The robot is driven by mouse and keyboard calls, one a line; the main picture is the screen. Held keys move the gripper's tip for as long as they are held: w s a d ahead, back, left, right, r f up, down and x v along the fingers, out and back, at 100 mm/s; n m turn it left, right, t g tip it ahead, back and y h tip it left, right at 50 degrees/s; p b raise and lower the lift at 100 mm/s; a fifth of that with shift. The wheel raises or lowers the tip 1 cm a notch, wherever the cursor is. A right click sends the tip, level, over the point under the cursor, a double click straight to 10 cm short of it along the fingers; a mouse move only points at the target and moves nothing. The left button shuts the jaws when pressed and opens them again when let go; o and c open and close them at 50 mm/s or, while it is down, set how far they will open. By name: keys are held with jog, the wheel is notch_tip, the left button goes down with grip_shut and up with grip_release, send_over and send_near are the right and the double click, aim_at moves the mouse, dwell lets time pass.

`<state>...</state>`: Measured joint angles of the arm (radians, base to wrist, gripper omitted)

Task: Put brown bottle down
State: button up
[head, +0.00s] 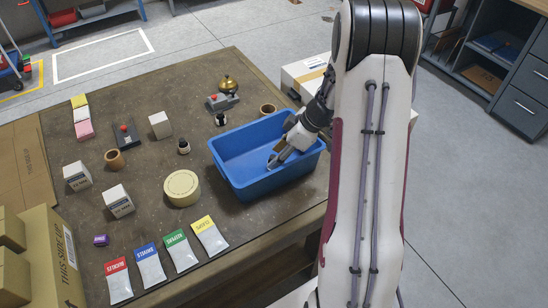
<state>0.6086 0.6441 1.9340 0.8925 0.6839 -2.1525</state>
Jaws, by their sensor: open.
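My gripper (279,159) reaches down into the blue bin (232,178) from its right side, with its fingers inside the bin's outline. The fingers are open. A small brownish patch shows beside the fingers, but it is too small to tell whether it is a bottle. Two small dark bottles with pale labels stand upright on the table, apart from my gripper: one (183,147) left of the bin, the other (220,120) behind it. I cannot tell whether either is the brown bottle. My wrist hides part of the bin's right side.
Near the bin stand a round tan tin (182,188), a brown cup (267,110), a brass bell (229,87) and a white box (160,125). Several coloured packets (209,236) lie along the front. Cardboard boxes (48,255) crowd the left. Bare tabletop shows between these things.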

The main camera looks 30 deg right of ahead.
jog(key=v, duration=0.9)
jog(key=shift+a+r, duration=0.1)
dwell(0.4)
jog(key=s+a+r+m+h, duration=0.1)
jog(key=s+a+r+m, duration=0.15)
jog(key=a+r, duration=0.35)
jog(key=s+a+r+m+h, duration=0.1)
jog(key=s+a+r, duration=0.3)
jog(key=a+r, duration=0.25)
jog(key=s+a+r+m+h, duration=0.1)
jog(key=s+a, duration=0.3)
jog(key=s, duration=0.4)
jog(key=s+a+r+m+t+h, duration=0.1)
jog(key=s+a+r+m, duration=0.3)
jog(key=s, duration=0.4)
jog(key=shift+s+a+r+m, duration=0.25)
jog(key=shift+s+m, duration=0.05)
jog(key=shift+m, duration=0.05)
jog(key=shift+o, duration=0.5)
